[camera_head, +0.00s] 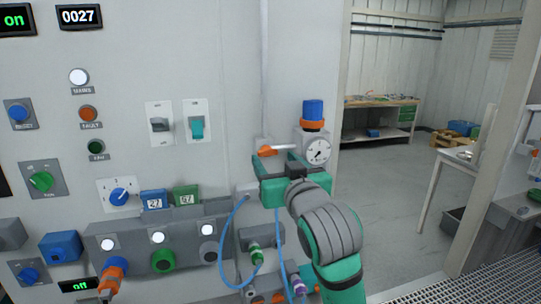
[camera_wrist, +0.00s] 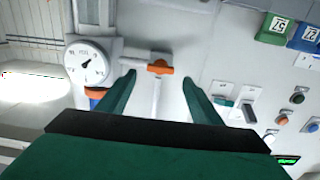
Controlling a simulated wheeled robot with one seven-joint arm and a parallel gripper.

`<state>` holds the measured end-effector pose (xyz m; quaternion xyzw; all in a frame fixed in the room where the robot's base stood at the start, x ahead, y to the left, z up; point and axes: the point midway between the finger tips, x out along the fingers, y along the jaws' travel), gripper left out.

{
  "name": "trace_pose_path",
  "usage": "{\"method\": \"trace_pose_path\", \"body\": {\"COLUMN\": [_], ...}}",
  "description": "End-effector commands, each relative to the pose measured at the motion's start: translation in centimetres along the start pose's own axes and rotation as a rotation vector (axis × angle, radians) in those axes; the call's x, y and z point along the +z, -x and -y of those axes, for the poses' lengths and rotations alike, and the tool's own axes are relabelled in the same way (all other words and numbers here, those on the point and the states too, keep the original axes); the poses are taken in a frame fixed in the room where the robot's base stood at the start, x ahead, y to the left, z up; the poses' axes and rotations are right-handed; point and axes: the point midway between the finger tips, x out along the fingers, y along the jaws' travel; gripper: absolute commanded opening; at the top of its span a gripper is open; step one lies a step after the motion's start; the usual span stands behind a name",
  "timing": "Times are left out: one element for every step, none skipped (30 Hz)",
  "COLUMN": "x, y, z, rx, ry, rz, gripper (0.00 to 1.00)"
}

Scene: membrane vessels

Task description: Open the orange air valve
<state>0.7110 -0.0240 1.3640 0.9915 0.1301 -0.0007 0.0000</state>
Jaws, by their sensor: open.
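The orange air valve (camera_head: 266,150) is on the grey wall panel, left of a round pressure gauge (camera_head: 318,151). A pale lever extends from its orange hub towards the right in the head view. In the wrist view the orange hub (camera_wrist: 160,67) sits on a pipe beside the gauge (camera_wrist: 88,62), and the pale lever (camera_wrist: 156,95) runs down the picture. My gripper (camera_head: 290,163) is in front of the panel, just below the lever in the head view. In the wrist view its green fingers (camera_wrist: 159,82) are open, one on each side of the lever, with visible gaps. Contact does not show.
A blue knob with an orange collar (camera_head: 313,112) stands above the gauge. Blue hoses (camera_head: 228,235) hang below my gripper. Switches and a teal rocker (camera_head: 196,127) are on the panel to the left. Open floor (camera_head: 390,200) and a workbench (camera_head: 383,108) lie to the right.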

Motion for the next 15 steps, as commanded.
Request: {"method": "trace_pose_path", "body": {"x": [0.0, 0.0, 0.0, 0.0, 0.0, 0.0, 0.0, 0.0, 0.0, 0.0, 0.0, 0.0, 0.0, 0.0, 0.0], "y": [-0.9, -1.4, -1.9, -2.3, -2.7, -3.1, -3.4, -3.6, -3.9, -4.0, -4.1, -4.3, -4.3, -4.4, -4.4], "z": [0.1, 0.1, 0.1, 0.0, 0.0, 0.1, 0.0, 0.0, 0.0, 0.0, 0.0, 0.0, 0.0, 0.0, 0.0], "rx": [-0.001, -0.001, 0.000, 0.000, 0.000, -0.001, -0.001, -0.001, -0.001, 0.000, 0.000, 0.000, 0.000, 0.000, 0.000], "ry": [0.000, 0.000, 0.001, 0.000, 0.000, 0.000, 0.000, 0.000, 0.000, 0.000, 0.000, 0.000, 0.000, 0.000, 0.000], "rz": [0.001, 0.002, 0.000, 0.000, 0.000, 0.000, 0.000, 0.000, 0.000, -0.001, 0.000, 0.000, 0.000, 0.000, -0.001], "gripper": [0.59, 0.59, 0.59, 0.59, 0.59, 0.59, 0.59, 0.59, 0.59, 0.59, 0.59, 0.59, 0.59, 0.59, 0.59]}}
